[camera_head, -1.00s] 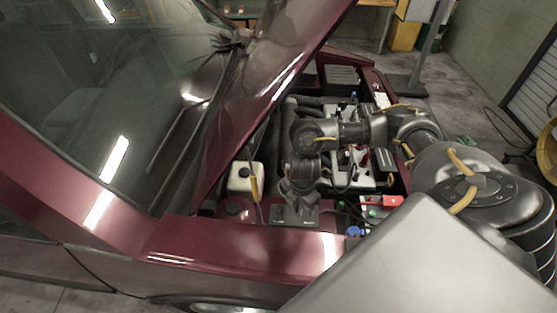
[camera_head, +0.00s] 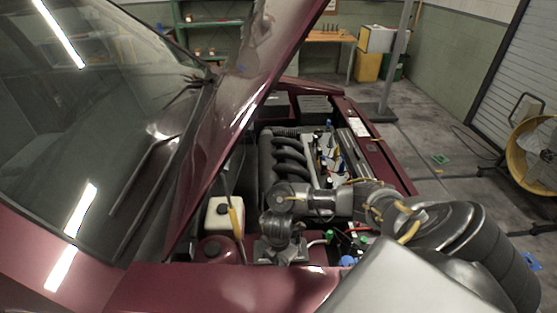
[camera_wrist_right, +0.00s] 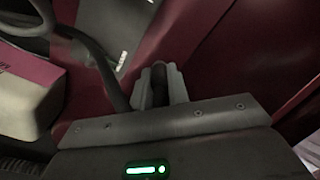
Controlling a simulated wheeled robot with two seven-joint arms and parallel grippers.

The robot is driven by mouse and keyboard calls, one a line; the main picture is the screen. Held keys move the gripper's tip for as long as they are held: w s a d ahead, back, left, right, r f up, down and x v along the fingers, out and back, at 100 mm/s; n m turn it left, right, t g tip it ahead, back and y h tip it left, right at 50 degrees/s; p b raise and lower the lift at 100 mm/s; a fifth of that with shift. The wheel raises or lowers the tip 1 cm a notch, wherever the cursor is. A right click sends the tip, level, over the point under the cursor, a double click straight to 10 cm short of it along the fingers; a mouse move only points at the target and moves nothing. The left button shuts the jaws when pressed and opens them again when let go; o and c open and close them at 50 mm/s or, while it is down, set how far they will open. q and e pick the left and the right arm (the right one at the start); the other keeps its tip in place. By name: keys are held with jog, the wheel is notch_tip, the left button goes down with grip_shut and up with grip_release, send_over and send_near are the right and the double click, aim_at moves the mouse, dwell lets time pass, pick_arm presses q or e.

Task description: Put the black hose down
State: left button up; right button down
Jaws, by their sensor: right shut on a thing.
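My right gripper (camera_head: 280,250) is over the near side of the open engine bay, right of the white reservoir (camera_head: 222,216). In the right wrist view its two grey fingers (camera_wrist_right: 160,86) are close together, shut on a dark piece that looks like part of the black hose (camera_wrist_right: 157,80). Most of that piece is hidden by the fingers. A dark curved tube (camera_wrist_right: 103,72) passes left of the fingers; I cannot tell whether it joins the held piece. In the head view the fingertips and the held piece are hidden behind the wrist. My left gripper is not in view.
The raised maroon hood (camera_head: 262,75) slants up left of my arm. The engine with black intake pipes (camera_head: 285,160) lies beyond my forearm. The maroon front fender (camera_head: 215,295) is at the near edge. A yellow fan (camera_head: 535,155) stands on the floor at right.

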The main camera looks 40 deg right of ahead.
jog(key=shift+f+b, duration=1.1)
jog(key=shift+f, duration=2.25)
jog(key=c, duration=1.3)
grip_release()
jog(key=shift+f, duration=0.1)
jog(key=shift+c, duration=0.2)
notch_tip(320, 180, up, 12)
jog(key=p, duration=0.5)
